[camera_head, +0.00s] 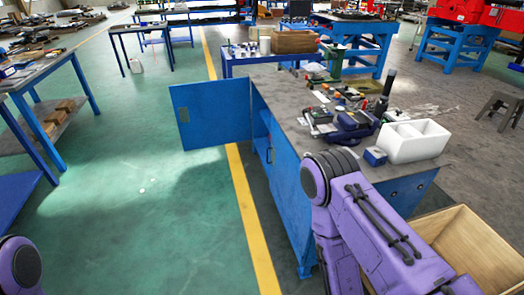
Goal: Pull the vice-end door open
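A blue cabinet bench with a grey worktop (287,103) stands right of centre. One blue door (211,113) at its far end is swung wide open to the left, with a small grey handle plate (183,115) near its free edge. The nearer door (287,190) looks shut, with a handle (271,156) near its far edge. A dark blue, vice-like tool (352,124) sits on the worktop; I cannot tell for sure that it is the vice. My purple arms show at the bottom left corner and lower right, but neither gripper is in view.
A white divided bin (412,141) and a small blue box (375,156) stand on the worktop. An open wooden crate (465,245) is at the lower right. Green floor left of the yellow line (248,215) is clear. Blue-legged tables stand at the left.

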